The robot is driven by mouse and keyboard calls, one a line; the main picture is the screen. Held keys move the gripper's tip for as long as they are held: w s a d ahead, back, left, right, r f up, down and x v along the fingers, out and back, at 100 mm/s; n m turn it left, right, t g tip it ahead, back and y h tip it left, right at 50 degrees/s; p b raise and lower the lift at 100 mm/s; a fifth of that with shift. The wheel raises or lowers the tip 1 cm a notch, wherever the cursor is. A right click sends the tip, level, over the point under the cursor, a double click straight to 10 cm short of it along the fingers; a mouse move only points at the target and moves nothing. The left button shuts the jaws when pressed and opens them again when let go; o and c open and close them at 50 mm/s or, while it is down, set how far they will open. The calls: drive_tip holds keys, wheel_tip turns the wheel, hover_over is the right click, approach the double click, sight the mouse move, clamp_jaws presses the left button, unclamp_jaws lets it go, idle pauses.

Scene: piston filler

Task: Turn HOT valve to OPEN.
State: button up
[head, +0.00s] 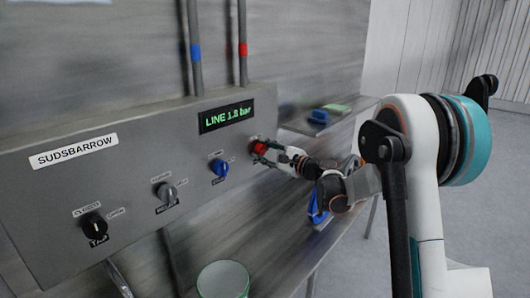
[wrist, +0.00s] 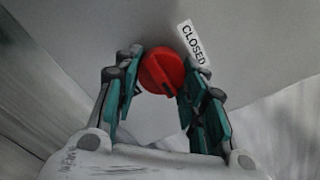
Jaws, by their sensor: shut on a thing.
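The red valve knob (head: 261,148) is at the right end of the grey panel, below and right of the display. Its HOT and OPEN labels are not readable in the head view. In the wrist view the red knob (wrist: 164,70) sits between my gripper's fingers, with a dark notch at its lower right edge. A CLOSED label (wrist: 194,43) is beside it at upper right. My gripper (wrist: 160,76) is shut on the knob, one finger on each side. In the head view my gripper (head: 263,152) reaches the panel from the right and partly covers the knob.
The panel holds a blue knob (head: 220,168), a grey knob (head: 167,191) and a black knob (head: 95,225) to the left. A green-rimmed container (head: 223,280) stands below. Blue and green items (head: 330,110) lie on a surface behind my gripper.

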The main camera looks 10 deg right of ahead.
idle(0.4)
drive_tip(key=o, duration=1.1)
drive_tip(key=v, duration=1.2)
